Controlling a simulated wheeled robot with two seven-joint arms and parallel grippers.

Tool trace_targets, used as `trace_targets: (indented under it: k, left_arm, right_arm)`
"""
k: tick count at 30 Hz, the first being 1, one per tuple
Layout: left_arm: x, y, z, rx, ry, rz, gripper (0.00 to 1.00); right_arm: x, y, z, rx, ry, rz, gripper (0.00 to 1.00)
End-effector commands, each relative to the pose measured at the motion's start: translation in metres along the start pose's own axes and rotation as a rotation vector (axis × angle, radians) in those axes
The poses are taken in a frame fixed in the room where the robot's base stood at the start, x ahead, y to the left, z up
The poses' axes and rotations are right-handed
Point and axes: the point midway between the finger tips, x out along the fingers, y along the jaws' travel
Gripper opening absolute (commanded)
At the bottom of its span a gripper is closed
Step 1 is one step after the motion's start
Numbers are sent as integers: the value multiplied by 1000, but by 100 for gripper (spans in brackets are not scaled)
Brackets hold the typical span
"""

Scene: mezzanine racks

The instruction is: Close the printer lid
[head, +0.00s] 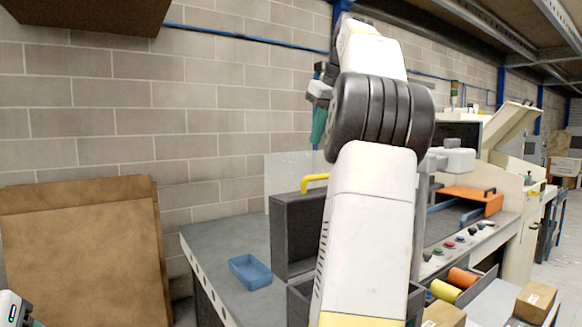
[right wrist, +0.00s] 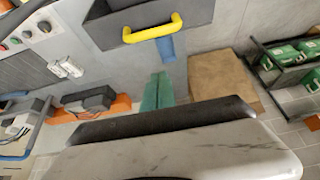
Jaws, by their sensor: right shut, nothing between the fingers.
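The printer is a dark grey box (head: 298,296) on the grey bench, partly hidden behind my right arm. Its lid (head: 296,228) stands upright, open, with a yellow handle (head: 313,180) on its top edge. In the right wrist view the lid (right wrist: 160,12) is at the top, with the yellow handle (right wrist: 152,30) below it. My right gripper (head: 318,126) is raised above the lid, apart from the handle, with its green fingers shut and empty. The fingers (right wrist: 157,90) also show in the right wrist view. Only a bit of my left arm shows at the lower left corner.
A blue tray (head: 250,271) sits on the bench left of the printer. A large brown board (head: 85,255) stands at the left by the block wall. An orange box (head: 470,200), orange and yellow rolls and cardboard boxes (head: 535,300) are at the right.

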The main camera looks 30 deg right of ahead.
Motion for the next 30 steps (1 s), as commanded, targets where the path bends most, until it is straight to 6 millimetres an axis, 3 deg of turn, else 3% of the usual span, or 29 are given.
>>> trace_targets:
  k: [4,11,24,30]
  left_arm:
    - [0,0,0,0,0,0,63]
    - [0,0,0,0,0,0,63]
    - [0,0,0,0,0,0,63]
    - [0,0,0,0,0,0,63]
  right_arm:
    - [-7,23,1,-7,0,7,0]
    - [5,27,3,-11,-2,6,0]
    - [94,27,3,-11,-3,6,0]
    - [81,28,31,-9,-1,11,0]
